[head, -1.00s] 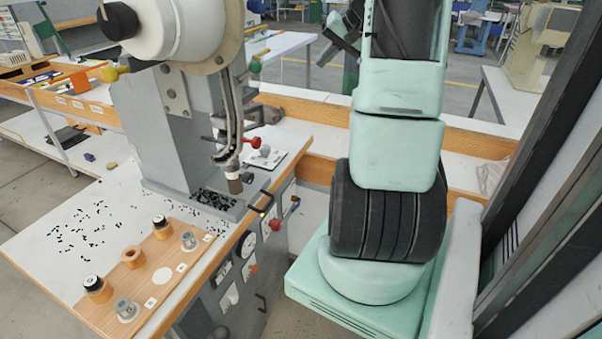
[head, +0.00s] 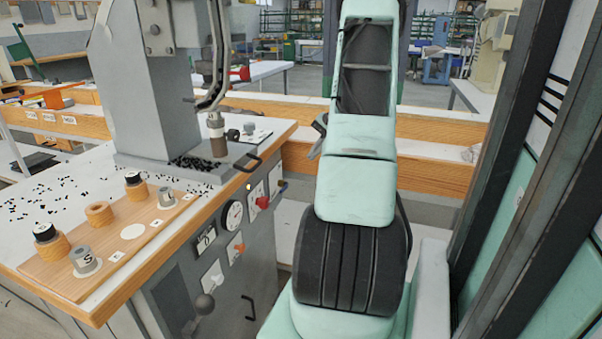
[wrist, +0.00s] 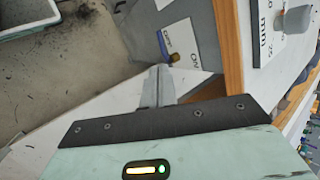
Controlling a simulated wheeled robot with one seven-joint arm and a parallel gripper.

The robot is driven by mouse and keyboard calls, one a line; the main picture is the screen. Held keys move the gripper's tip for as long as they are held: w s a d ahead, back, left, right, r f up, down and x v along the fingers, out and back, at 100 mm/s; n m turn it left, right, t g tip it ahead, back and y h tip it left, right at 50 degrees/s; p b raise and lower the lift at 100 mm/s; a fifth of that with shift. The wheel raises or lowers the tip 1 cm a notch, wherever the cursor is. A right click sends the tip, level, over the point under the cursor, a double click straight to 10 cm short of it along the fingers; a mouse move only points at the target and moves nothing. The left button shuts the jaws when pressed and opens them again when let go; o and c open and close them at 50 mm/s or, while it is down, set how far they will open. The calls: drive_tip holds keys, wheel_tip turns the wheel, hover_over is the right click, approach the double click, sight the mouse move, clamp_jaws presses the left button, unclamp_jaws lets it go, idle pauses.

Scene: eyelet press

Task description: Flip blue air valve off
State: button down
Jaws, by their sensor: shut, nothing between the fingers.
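A small blue lever (head: 283,186), which looks like the air valve's handle, is at the right end of the press cabinet's front panel in the head view. In the wrist view, a narrow dark blue strip (wrist: 163,46) ends at a brass fitting (wrist: 174,58) beside printed labels; it seems to be the same valve. My gripper (wrist: 160,72) is shut and empty, its fingertips close below the brass fitting in the picture. I cannot tell if they touch it. In the head view my arm hides most of the gripper.
A red knob (head: 262,202), a round gauge (head: 233,216) and black handles share the cabinet front. The press column (head: 150,95) stands on the bench. A wooden board (head: 75,270) holds cups and spools. Free floor lies right of the cabinet.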

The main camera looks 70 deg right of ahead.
sight(284, 189)
drive_tip(key=b+x, duration=0.1)
drive_tip(key=x, duration=1.2)
drive_tip(key=shift+r, duration=0.1)
drive_tip(key=a+f+h+b, duration=0.1)
drive_tip(key=b, duration=0.3)
drive_tip(key=shift+f+n+b, duration=0.25)
drive_tip(key=shift+n+b, duration=0.05)
drive_tip(key=shift+r, duration=0.1)
